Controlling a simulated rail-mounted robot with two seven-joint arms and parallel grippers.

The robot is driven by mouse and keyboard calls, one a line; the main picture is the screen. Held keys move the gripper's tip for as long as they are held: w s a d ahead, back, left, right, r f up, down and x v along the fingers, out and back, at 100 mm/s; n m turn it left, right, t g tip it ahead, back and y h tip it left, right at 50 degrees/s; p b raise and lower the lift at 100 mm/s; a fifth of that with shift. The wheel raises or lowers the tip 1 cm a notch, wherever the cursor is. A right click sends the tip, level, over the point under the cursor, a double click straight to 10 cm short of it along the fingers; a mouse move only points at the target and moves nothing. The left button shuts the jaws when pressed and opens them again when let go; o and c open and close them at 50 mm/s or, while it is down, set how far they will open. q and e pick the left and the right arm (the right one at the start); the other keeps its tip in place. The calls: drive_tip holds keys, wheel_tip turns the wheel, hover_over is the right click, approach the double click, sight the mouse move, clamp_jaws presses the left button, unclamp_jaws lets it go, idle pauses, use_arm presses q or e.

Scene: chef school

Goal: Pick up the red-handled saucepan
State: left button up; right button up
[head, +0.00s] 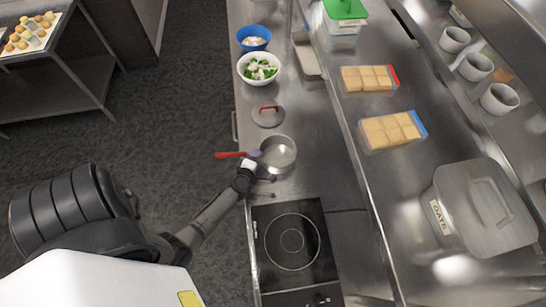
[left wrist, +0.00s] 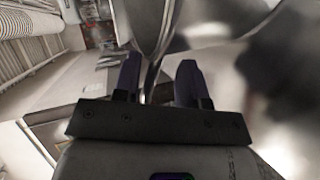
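The red-handled saucepan (head: 281,153) stands on the steel counter, just behind the hob, with its red handle (head: 229,155) pointing left past the counter edge. My left gripper (head: 257,156) is at the pan's left side, where the handle meets the bowl. In the left wrist view the two dark fingers (left wrist: 158,82) are apart. A shiny metal part of the pan (left wrist: 153,40) shows between and beyond them; whether they touch it I cannot tell. My right gripper is not in view.
A lid with a red grip (head: 268,115) lies behind the pan. Beyond it are a white bowl of greens (head: 258,69) and a blue bowl (head: 253,38). The black hob (head: 292,245) is in front. A raised shelf (head: 385,190) with containers runs along the right.

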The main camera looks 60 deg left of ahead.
use_arm(q)
drive_tip(key=c, duration=0.6)
drive_tip(key=shift+f, duration=0.1)
clamp_jaws()
